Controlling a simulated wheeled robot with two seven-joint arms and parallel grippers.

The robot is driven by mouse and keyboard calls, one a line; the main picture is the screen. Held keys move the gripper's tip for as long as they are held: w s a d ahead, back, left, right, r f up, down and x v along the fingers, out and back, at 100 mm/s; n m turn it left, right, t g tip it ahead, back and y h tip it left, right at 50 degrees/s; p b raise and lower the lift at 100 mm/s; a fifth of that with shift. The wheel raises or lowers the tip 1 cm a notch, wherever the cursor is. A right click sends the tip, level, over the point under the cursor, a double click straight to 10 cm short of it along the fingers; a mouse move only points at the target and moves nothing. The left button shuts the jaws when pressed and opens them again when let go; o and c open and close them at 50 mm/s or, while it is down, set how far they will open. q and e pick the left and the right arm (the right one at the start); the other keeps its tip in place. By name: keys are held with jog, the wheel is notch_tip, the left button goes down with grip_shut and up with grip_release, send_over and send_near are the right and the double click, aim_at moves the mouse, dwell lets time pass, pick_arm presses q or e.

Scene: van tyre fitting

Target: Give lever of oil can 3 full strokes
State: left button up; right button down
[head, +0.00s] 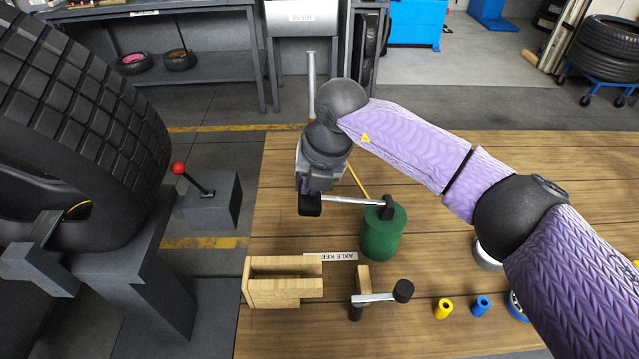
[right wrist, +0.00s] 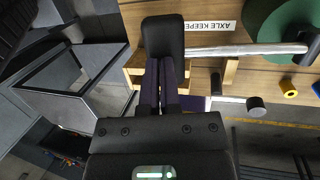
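The oil can is a green cylinder (head: 382,236) standing upright on the wooden bench. Its silver lever (head: 350,200) runs left from a black pivot on top to a black grip (head: 311,204), and looks about level. In the right wrist view the grip (right wrist: 163,36) lies right at my fingertips, with the lever (right wrist: 245,50) running right to the can (right wrist: 282,22). My right gripper (head: 312,186) is above the grip; its fingers (right wrist: 165,68) look closed together, with the grip beyond their tips rather than between them. Whether they touch is unclear. My left gripper is not seen.
A wooden holder (head: 285,291) and an axle keeper label (head: 331,256) lie in front. A crank (head: 380,297) with a black knob, yellow (head: 443,308) and blue (head: 481,306) pieces stand nearby. A large tyre (head: 75,120) and red-knobbed box (head: 210,203) are left.

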notch_tip(320, 180, up, 9)
jog(key=p, duration=0.5)
jog(key=shift+f+p, duration=0.15)
jog(key=shift+p, duration=0.2)
jog(key=w+d+p+v, duration=0.1)
jog(key=d+p+v, duration=0.1)
jog(key=p+v, duration=0.55)
jog(key=b+x, duration=0.4)
jog(key=s+b+x, duration=0.1)
jog(key=b+x, duration=0.3)
jog(key=x, duration=0.1)
jog(key=s+b+x, duration=0.1)
jog(key=b+x, duration=0.3)
jog(key=shift+d+f, duration=0.25)
jog(key=shift+f, duration=0.35)
jog(key=shift+a, duration=0.1)
